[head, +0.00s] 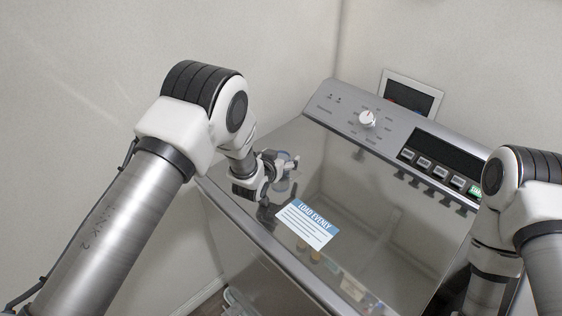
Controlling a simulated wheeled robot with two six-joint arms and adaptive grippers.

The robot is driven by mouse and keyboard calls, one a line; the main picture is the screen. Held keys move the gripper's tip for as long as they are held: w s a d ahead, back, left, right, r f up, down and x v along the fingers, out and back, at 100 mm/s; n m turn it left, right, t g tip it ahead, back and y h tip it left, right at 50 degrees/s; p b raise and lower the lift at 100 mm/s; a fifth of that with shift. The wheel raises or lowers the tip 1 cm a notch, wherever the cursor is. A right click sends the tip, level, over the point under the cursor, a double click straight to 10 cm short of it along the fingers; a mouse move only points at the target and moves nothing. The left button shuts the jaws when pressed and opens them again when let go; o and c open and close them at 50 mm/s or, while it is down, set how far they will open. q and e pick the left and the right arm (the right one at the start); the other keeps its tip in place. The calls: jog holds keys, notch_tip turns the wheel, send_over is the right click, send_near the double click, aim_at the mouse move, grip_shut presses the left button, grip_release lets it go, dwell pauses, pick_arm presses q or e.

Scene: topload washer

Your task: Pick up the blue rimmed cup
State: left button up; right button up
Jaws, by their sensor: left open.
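The blue rimmed cup (284,185) appears as a small, partly see-through bluish shape on the washer's lid, near its left edge. It is largely hidden by my left gripper (282,170), so its rim and tilt are unclear. My left gripper is open and sits right at the cup, its fingers around or beside it; I cannot tell which, nor whether they touch. My right arm comes in at the right edge, and its gripper is out of view.
The topload washer (375,215) has a glossy lid with a "LOAD EVENLY" label (307,224). Its control panel (415,150) has a white knob (368,119). A framed picture (411,94) stands behind it. Small blurred items show low in the lid, perhaps reflected. The middle of the lid is clear.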

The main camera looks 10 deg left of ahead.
pick_arm(q)
jog(key=shift+s+r, duration=0.1)
jog(key=shift+s, duration=0.05)
jog(key=c, duration=1.2)
jog(key=shift+c, duration=0.2)
